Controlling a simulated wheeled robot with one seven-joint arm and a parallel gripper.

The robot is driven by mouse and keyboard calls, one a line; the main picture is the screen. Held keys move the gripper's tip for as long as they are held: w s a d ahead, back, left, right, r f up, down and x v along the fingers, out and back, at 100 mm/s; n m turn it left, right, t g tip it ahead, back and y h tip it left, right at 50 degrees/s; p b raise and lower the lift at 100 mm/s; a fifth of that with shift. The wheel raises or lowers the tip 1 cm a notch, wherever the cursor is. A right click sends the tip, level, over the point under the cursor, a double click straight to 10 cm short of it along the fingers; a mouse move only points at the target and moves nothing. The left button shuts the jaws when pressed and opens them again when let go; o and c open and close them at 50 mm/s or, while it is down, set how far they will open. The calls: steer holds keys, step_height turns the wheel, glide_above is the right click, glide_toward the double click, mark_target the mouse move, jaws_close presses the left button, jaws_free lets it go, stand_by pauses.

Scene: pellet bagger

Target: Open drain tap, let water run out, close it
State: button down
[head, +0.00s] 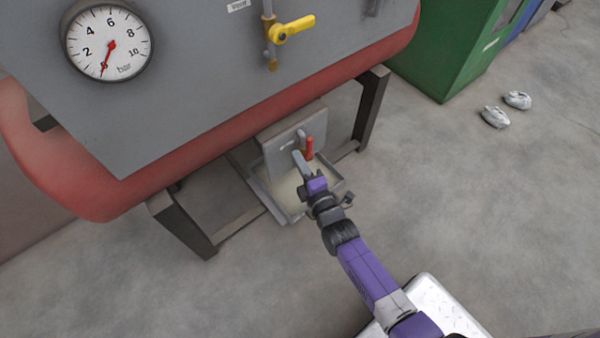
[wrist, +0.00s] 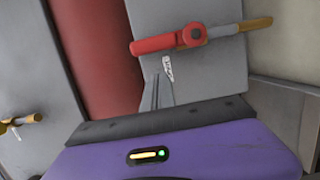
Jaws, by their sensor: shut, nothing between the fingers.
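The drain tap has a red lever (head: 309,148), low on a grey plate (head: 282,150) under the tank. In the wrist view the red lever (wrist: 168,43) lies in line with the brass pipe (wrist: 243,27), and a small white label sits beside it. My gripper (head: 299,157) is shut and empty, close to the left of the lever in the head view. In the wrist view its narrow fingers (wrist: 157,90) point toward the lever, with a gap between them. A shallow tray (head: 267,201) stands below the tap. I cannot make out any running water.
The red and grey tank (head: 190,90) rests on dark legs (head: 371,108). Its gauge (head: 107,43) needle points near zero. A yellow-handled vent valve (head: 293,28) is higher up. A green cabinet (head: 450,50) and two pale objects (head: 496,117) are right.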

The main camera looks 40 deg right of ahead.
mark_target(309, 149)
steer(key=shift+d, duration=1.25)
